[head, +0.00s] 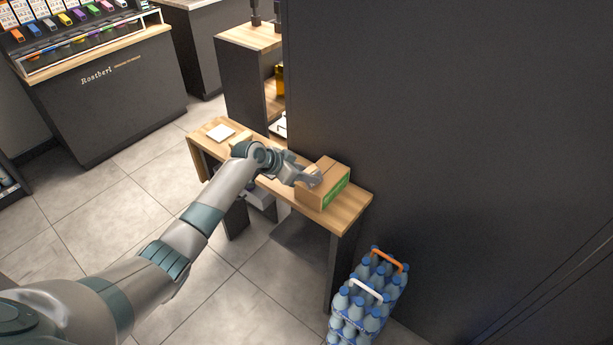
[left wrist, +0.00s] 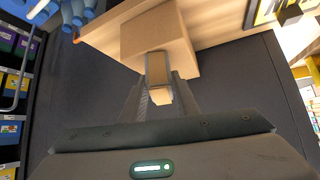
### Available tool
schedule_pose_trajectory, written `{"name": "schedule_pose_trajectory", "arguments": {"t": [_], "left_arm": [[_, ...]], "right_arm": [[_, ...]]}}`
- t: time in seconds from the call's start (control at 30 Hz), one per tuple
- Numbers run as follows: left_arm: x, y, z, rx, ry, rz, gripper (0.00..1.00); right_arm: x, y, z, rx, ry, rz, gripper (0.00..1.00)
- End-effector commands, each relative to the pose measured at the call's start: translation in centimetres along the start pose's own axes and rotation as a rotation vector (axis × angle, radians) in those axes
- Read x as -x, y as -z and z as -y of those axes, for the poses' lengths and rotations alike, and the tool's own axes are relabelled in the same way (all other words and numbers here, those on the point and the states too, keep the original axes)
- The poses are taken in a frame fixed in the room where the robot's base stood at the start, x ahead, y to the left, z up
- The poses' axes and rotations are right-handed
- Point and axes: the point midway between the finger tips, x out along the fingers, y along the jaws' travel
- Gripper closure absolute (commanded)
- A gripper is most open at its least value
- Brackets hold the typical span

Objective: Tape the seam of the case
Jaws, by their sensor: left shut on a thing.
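The case is a brown cardboard box (head: 325,184) with a green panel on its side, standing on the right part of a narrow wooden table (head: 348,209). It also shows at the top of the left wrist view (left wrist: 152,32). My left gripper (head: 311,177) is at the case's near left side, its fingers shut on a small tan block-like thing (left wrist: 157,70), which may be the tape. That thing overlaps the case's edge in the wrist view; I cannot tell whether they touch. The seam is not clear. My right gripper is not in view.
A white square item (head: 220,132) lies at the table's far left end. Packs of blue-capped bottles (head: 360,311) stand on the floor at the table's right end. A dark wall (head: 450,130) rises close behind the table. The tiled floor at left is clear.

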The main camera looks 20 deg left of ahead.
Motion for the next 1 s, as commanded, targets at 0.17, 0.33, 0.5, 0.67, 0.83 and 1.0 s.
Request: {"name": "schedule_pose_trajectory", "arguments": {"t": [0.17,0.33,0.5,0.67,0.83,1.0], "left_arm": [[-0.5,0.4,0.2,-0.001,0.000,-0.001,0.92],[-0.9,0.8,0.4,-0.001,0.000,-0.001,0.92],[-1.2,1.1,0.6,0.000,0.000,-0.001,0.92],[-1.5,1.5,0.7,0.000,0.001,-0.002,0.92],[-1.6,1.7,0.8,0.000,0.001,-0.001,0.92],[-1.6,1.7,0.8,0.000,0.000,-0.001,0.92]], "right_arm": [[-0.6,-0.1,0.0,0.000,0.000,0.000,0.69],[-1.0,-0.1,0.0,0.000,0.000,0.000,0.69],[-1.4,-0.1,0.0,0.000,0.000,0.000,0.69],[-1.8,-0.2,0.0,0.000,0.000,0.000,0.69],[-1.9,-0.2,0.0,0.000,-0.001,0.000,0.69],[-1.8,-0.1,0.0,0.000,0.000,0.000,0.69]]}}
